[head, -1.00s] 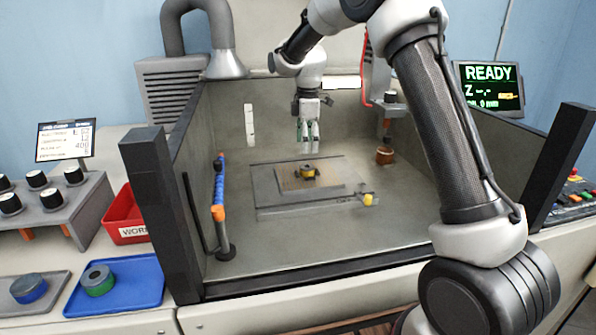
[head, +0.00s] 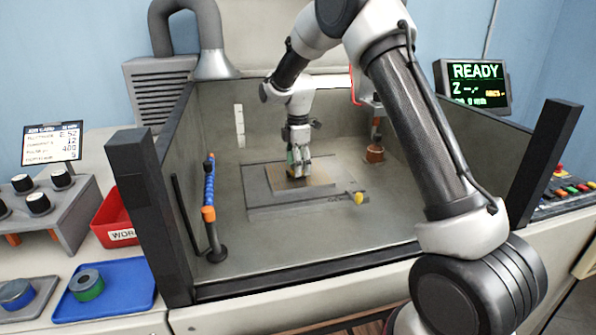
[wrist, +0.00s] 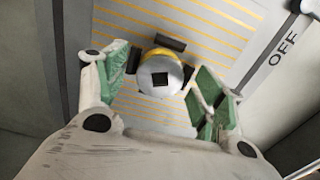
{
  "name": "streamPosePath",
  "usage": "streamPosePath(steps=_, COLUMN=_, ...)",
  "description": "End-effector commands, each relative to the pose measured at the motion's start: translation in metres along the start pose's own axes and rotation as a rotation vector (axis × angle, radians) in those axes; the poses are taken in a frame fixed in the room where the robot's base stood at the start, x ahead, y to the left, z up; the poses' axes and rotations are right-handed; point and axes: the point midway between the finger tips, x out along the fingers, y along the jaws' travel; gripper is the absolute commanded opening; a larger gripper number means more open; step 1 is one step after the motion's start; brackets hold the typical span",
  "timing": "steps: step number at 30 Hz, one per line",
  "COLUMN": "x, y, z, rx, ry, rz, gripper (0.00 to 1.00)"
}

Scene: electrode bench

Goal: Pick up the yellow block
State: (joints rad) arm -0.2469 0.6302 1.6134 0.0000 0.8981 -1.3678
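The yellow block looks to be the round piece (wrist: 160,75) with a grey top, a black square hole and a yellow rim, on the striped plate (wrist: 140,110) in the wrist view. Dark jaw-like pieces sit close around it. My gripper (wrist: 160,92) is open, with one green-padded finger on each side of the block and gaps visible between pads and block. In the head view my gripper (head: 298,172) is low over the tan plate (head: 318,178) in the tank and hides the block.
Tank walls with a black front rim (head: 300,281) surround the work area. A blue and orange hose (head: 209,190) stands at left and a copper-coloured tool (head: 375,154) at back right. A yellow knob (head: 359,197) is on the slab's right. A blue tray (head: 120,285) holds a green-banded ring (head: 88,286).

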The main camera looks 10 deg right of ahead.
Motion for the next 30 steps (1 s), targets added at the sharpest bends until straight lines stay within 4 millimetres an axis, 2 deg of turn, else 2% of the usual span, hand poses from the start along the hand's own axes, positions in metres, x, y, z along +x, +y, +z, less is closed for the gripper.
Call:
streamPosePath(steps=1, x=0.000, y=0.000, z=0.000, rx=0.000, ry=0.000, rz=0.000, gripper=0.62)
streamPosePath(steps=9, x=0.000, y=0.000, z=0.000, rx=0.000, ry=0.000, rz=0.000, gripper=0.13)
streamPosePath(steps=11, x=0.000, y=0.000, z=0.000, rx=0.000, ry=0.000, rz=0.000, gripper=0.03)
streamPosePath(steps=20, x=-0.008, y=0.001, z=0.000, rx=0.000, ry=0.001, rz=0.004, gripper=0.03)
streamPosePath(steps=30, x=-0.073, y=0.001, z=0.000, rx=0.000, ry=0.001, rz=0.005, gripper=0.03)
